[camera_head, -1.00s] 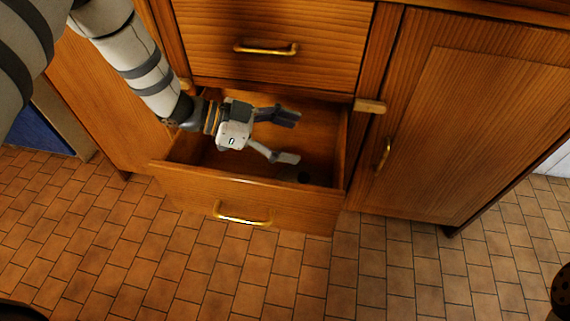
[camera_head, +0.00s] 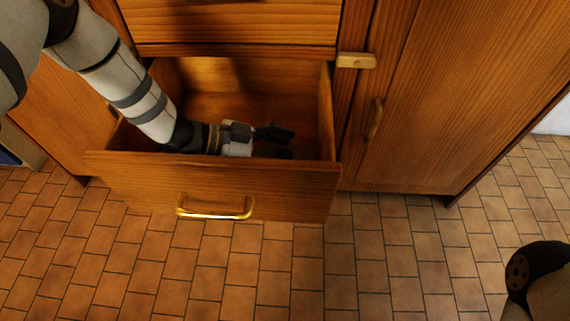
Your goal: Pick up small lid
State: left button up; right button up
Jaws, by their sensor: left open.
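My left gripper (camera_head: 270,142) is down inside the open lower drawer (camera_head: 222,178), with its fingers pointing right. One dark finger shows clearly. The lower part of the gripper is hidden behind the drawer's front panel. The gripper is open. I cannot make out the small lid for certain. A dark patch shows low in the drawer beside the fingertips, but I cannot tell whether it is the lid or part of the gripper. My right gripper is not in view.
The drawer has a brass handle (camera_head: 215,207) on its front. A closed upper drawer (camera_head: 230,22) sits above it. A closed cabinet door (camera_head: 450,100) with a wooden latch (camera_head: 356,61) is on the right. The tiled floor (camera_head: 280,270) in front is clear.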

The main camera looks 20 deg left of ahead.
pick_arm(q)
jog(key=c, duration=1.6)
jog(key=shift+s, duration=0.1)
grip_shut()
